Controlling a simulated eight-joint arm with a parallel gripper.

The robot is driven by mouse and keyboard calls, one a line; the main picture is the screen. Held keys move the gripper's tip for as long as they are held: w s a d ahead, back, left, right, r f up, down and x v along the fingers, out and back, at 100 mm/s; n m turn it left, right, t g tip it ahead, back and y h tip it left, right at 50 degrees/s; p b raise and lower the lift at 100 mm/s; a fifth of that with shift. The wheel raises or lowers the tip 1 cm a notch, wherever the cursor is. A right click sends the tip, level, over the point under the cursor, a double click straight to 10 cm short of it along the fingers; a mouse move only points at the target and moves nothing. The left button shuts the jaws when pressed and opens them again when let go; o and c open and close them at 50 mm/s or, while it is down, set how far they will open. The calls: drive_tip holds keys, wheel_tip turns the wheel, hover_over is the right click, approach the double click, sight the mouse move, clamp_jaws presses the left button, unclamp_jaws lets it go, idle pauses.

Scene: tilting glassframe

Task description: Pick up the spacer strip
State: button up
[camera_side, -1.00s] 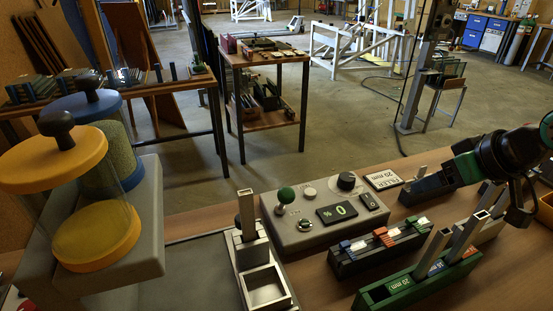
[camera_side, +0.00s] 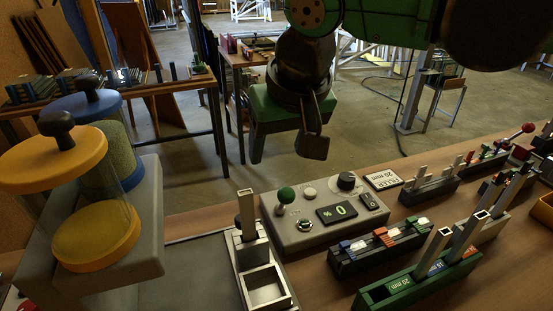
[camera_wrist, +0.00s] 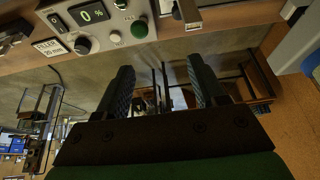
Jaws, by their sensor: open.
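Several grey hollow strips stand upright or leaning on the bench in the side view. Two strips (camera_side: 433,252) lean in a green holder (camera_side: 415,285) marked 20 mm at the front right. Another strip (camera_side: 246,206) stands in a grey block with a square frame at centre front. I cannot tell which one the task calls the spacer strip. My gripper (camera_side: 284,143) hangs in the air at top centre, above and behind the control box, with its fingers apart and empty. The wrist view also shows the open fingers (camera_wrist: 161,86) with nothing between them.
The control box (camera_side: 325,212) with a green knob and a 0 % display lies below my gripper. A black rack (camera_side: 380,250) with coloured pieces is in front. A grey machine with yellow discs (camera_side: 95,236) stands at left. Air around the gripper is free.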

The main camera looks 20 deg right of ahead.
sight(248, 207)
drive_tip(key=a+f, duration=0.4)
drive_tip(key=f, duration=0.1)
drive_tip(key=shift+s+a+f, duration=0.2)
drive_tip(key=shift+s, duration=0.1)
drive_tip(key=shift+x, duration=3.2)
drive_tip(key=shift+s+d, duration=0.1)
drive_tip(key=shift+s, duration=0.05)
drive_tip(key=shift+c, duration=0.2)
clamp_jaws()
